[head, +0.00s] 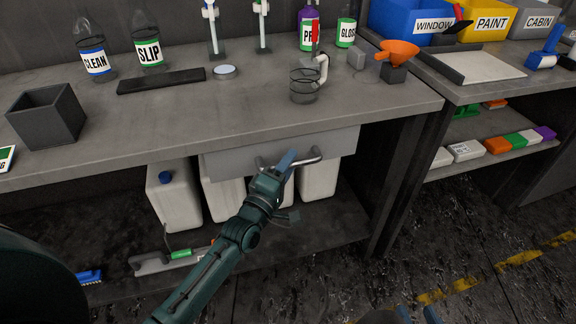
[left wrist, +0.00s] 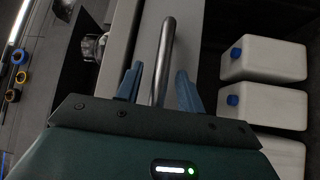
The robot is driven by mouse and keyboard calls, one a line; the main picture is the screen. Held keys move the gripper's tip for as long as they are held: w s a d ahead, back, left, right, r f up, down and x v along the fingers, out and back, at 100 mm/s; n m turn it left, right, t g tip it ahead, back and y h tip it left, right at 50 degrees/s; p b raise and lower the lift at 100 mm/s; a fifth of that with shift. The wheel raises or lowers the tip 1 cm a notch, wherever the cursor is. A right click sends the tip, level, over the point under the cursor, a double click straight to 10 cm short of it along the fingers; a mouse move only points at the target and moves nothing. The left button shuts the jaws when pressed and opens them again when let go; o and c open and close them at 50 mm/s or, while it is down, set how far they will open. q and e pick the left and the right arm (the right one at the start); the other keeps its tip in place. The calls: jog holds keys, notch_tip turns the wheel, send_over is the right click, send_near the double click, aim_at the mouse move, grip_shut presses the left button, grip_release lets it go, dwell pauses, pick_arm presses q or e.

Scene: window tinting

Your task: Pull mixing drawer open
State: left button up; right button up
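The mixing drawer (head: 335,143) has a grey front under the workbench top, with a metal bar handle (head: 312,154). The drawer looks shut. My left gripper (head: 285,162) is at the handle. In the left wrist view the bar (left wrist: 164,55) runs between the two blue fingers of my left gripper (left wrist: 158,85), with a visible gap to each side, so it is open around the bar.
White jugs (head: 173,197) stand on the shelf below the drawer. The floor before the bench is open.

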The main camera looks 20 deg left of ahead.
pick_arm(q)
jog(key=shift+w, duration=0.1)
grip_shut()
dwell(0.4)
